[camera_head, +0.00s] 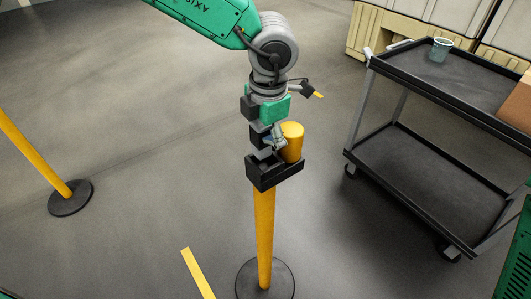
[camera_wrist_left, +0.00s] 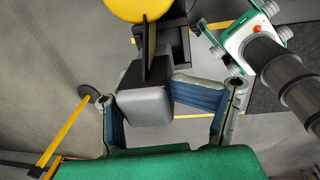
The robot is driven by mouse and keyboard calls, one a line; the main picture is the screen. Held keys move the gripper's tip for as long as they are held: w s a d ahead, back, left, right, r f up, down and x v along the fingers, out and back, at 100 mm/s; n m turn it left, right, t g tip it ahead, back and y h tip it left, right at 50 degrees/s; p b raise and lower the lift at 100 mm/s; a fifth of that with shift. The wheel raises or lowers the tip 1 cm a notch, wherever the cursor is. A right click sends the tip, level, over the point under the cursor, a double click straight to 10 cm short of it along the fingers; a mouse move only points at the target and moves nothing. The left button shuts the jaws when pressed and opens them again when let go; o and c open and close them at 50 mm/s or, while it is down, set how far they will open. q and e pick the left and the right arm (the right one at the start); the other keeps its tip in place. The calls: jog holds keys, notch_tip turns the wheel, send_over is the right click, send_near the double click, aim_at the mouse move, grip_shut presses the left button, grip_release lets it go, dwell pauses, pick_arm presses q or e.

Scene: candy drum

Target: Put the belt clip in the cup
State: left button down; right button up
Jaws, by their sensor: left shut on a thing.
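The belt clip (camera_wrist_left: 145,105) shows in the left wrist view as a dark grey block with a thin black upright plate. My left gripper (camera_wrist_left: 147,86) is shut on it, with one blue-grey finger on each side. In the head view my left gripper (camera_head: 270,143) hangs from above at the black head (camera_head: 287,174) of a yellow post, beside a yellow cylinder (camera_head: 292,140). The clip is close to that head; I cannot tell whether it touches it. The cup (camera_head: 441,49), small and grey-green, stands upright on the cart's top shelf. My right gripper is not in view.
The black two-shelf cart (camera_head: 480,90) stands at the right, with a brown box (camera_head: 518,104) on its top shelf. Another yellow post (camera_head: 40,158) stands at the left. Beige crates (camera_head: 395,32) are behind. The floor between post and cart is clear.

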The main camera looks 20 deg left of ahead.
aim_at(265, 157)
pick_arm(q)
jog(key=f, duration=0.4)
jog(key=shift+s+d, duration=0.1)
jog(key=shift+s, duration=0.25)
jog(key=shift+s+d+f, duration=0.15)
jog(key=shift+d+f, duration=0.05)
jog(key=shift+f, duration=0.05)
jog(key=shift+w+d+f, duration=0.25)
jog(key=shift+w+d, duration=0.05)
jog(key=shift+w, duration=0.2)
jog(key=c, duration=1.2)
grip_release()
jog(key=shift+w, duration=0.15)
jog(key=o, duration=0.7)
jog(key=shift+a+r, duration=0.1)
jog(key=shift+s+a+r, duration=0.15)
jog(key=shift+s+a, duration=0.2)
jog(key=shift+w+a, duration=0.15)
jog(key=shift+s+d+r, duration=0.15)
jog(key=shift+d+r, duration=0.05)
jog(key=shift+r, duration=1.8)
jog(key=shift+s+d+r, duration=0.1)
jog(key=shift+d+r, duration=0.1)
jog(key=shift+r, duration=1.75)
jog(key=shift+s+d+r, duration=0.15)
jog(key=shift+d+r, duration=0.05)
jog(key=shift+r, duration=1.8)
